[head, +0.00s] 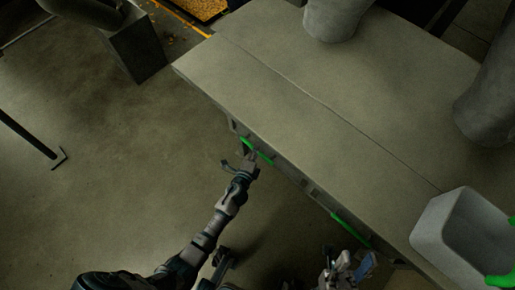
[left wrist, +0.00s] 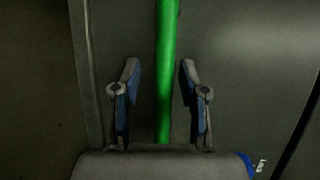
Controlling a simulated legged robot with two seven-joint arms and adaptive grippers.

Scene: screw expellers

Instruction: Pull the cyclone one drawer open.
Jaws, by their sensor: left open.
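A green bar handle (head: 257,150) is on the front side of the large grey cabinet (head: 330,110). A second green handle (head: 350,229) is further right along the same side. I cannot read which one belongs to the cyclone one drawer. My left gripper (head: 246,163) is at the left handle. In the left wrist view the green handle (left wrist: 167,40) runs between the two spread fingers of my left gripper (left wrist: 159,80), with a gap on each side. My right gripper (head: 346,268) is low in the head view, below the right handle; its fingers are unclear.
A grey bin (head: 462,238) with green handles stands at the cabinet's right end. Grey cylinders (head: 335,18) rise from the top. Bare floor (head: 110,170) lies left of the cabinet, with a metal post foot (head: 55,158) at the far left.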

